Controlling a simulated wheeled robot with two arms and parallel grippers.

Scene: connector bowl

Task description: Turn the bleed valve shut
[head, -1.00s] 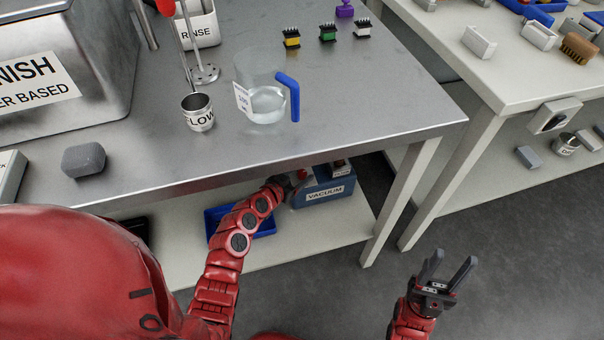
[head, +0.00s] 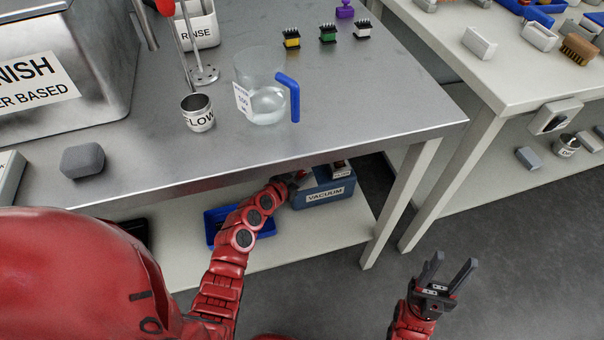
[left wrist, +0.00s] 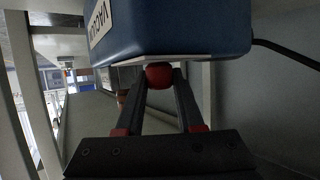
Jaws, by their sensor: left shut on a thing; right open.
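The blue vacuum box (head: 325,192), labelled VACUUM, sits on the shelf under the steel bench. In the left wrist view its blue body (left wrist: 185,28) is at the top, turned on its side. A round red knob (left wrist: 159,74), which looks like the bleed valve, is at its face. My left gripper (left wrist: 160,82) is shut on this knob, one fingertip on each side. In the head view my left gripper (head: 296,180) is at the box's left end, partly hidden by the bench edge. My right gripper (head: 447,270) is open and empty over the floor, right of the bench.
A blue tray (head: 214,220) lies on the shelf behind my left arm. The bench top (head: 340,110) overhangs the box and carries a jug (head: 262,88) and a FLOW cup (head: 198,112). A bench leg (head: 400,205) stands right of the box.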

